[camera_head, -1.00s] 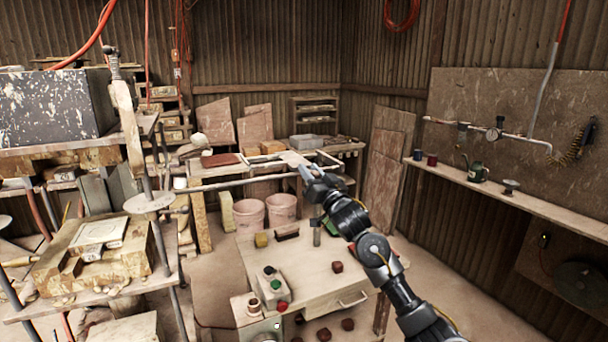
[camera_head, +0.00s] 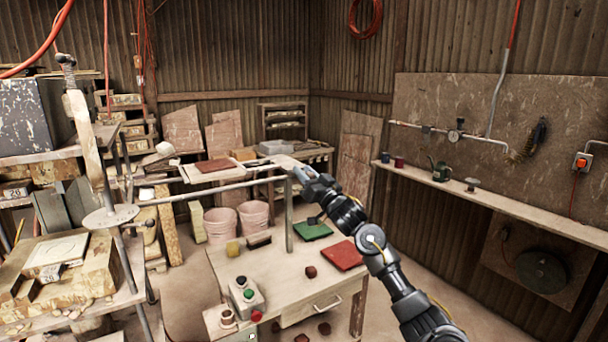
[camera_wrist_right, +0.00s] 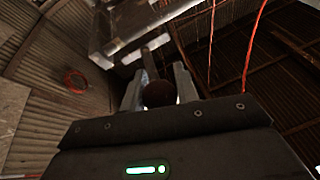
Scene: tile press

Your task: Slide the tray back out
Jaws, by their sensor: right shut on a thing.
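The pale tray (camera_head: 232,175) lies near the middle of the head view, above a horizontal rail, with a dark red tile (camera_head: 213,165) on it. My right gripper (camera_head: 293,170) is at the tray's right end and is shut on its handle. In the right wrist view a dark round knob (camera_wrist_right: 159,95) sits between the two fingers, with a bar running on behind it. The gripper hides part of the handle in the head view. My left gripper is not in view.
A grey post (camera_head: 289,222) stands below the rail's right end. A wooden table (camera_head: 262,283) below carries a button box (camera_head: 243,296), a green pad (camera_head: 312,230) and a red pad (camera_head: 343,256). Two pink buckets (camera_head: 253,216) stand behind. Open air lies right of my gripper.

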